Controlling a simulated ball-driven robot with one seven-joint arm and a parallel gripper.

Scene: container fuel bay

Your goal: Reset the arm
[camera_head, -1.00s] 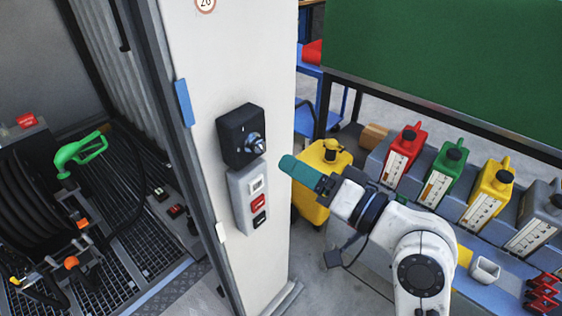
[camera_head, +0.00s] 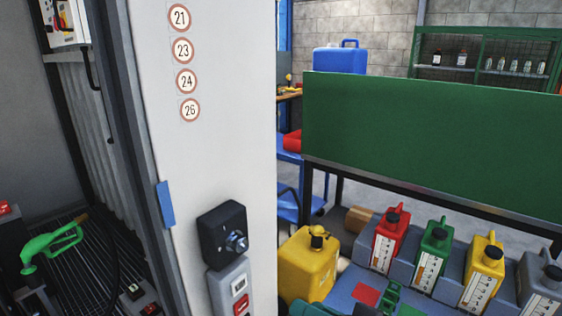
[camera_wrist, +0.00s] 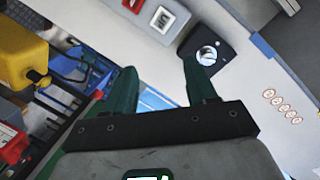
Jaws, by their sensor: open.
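My gripper (camera_wrist: 162,78) is open, with its two teal fingers apart and nothing between them in the wrist view. In the head view only a teal part of it (camera_head: 335,309) shows at the bottom edge, in front of the yellow canister; the rest of my arm is out of frame. Beyond the fingers in the wrist view are the white pillar (camera_wrist: 240,85) and a black box with a round silver knob (camera_wrist: 207,55). The same black box (camera_head: 222,232) is on the pillar in the head view, left of the gripper. No contact shows.
A yellow canister (camera_head: 308,262) stands right of the pillar. Red (camera_head: 390,240), green (camera_head: 434,250) and yellow (camera_head: 483,268) cans stand in a row at right, below a green panel (camera_head: 430,135). A green fuel nozzle (camera_head: 50,245) lies at left.

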